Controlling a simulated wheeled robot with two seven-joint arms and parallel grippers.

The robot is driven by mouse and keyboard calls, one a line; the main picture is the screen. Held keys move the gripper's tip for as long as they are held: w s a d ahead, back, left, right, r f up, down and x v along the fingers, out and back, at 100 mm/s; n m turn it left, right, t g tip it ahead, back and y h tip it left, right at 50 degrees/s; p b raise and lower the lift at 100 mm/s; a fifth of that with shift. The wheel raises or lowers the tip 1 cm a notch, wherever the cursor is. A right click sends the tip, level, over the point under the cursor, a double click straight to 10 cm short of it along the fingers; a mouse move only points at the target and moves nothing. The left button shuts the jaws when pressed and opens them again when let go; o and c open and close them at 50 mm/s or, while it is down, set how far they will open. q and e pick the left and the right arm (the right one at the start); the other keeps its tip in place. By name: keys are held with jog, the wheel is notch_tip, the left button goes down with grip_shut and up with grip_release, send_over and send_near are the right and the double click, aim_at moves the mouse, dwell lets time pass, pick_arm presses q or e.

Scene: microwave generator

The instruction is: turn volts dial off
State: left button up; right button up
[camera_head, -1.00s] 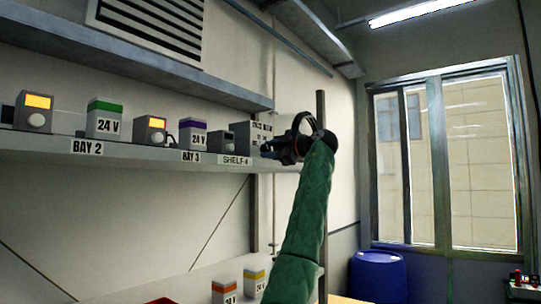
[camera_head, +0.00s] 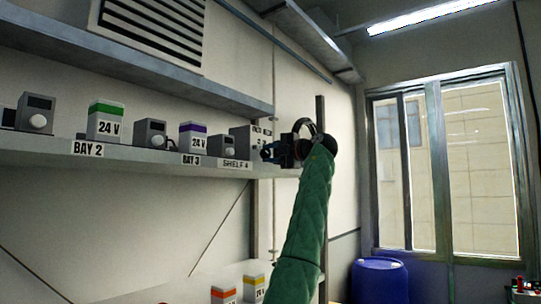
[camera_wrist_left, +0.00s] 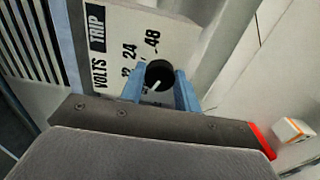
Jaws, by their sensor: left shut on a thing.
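The volts dial (camera_wrist_left: 159,75) is a round black knob with a white pointer mark, on a pale panel (camera_wrist_left: 118,30) printed VOLTS, TRIP, 12, 24 and 48. In the left wrist view the blue fingers of my left gripper (camera_wrist_left: 160,92) sit on either side of the knob, shut on it. The pointer slants toward the lower left of that picture. In the head view my left gripper (camera_head: 269,152) is at the grey panel box (camera_head: 262,132) at the shelf's right end, and hides the knob. My right gripper is not in view.
The shelf (camera_head: 130,158) holds grey units with dark displays (camera_head: 38,112) and 24 V blocks, green-topped (camera_head: 105,122) and purple-topped (camera_head: 193,137). More blocks (camera_head: 254,287) stand on a lower shelf. A blue barrel (camera_head: 380,278) stands below the window.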

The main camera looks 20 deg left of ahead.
pick_arm(q)
jog(key=shift+f, duration=0.1)
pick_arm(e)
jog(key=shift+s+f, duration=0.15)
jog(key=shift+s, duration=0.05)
pick_arm(q)
jog(key=o, duration=0.8)
jog(key=shift+o, duration=0.9)
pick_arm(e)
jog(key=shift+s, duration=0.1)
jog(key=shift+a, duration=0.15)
pick_arm(q)
jog(key=shift+w+f, duration=0.1)
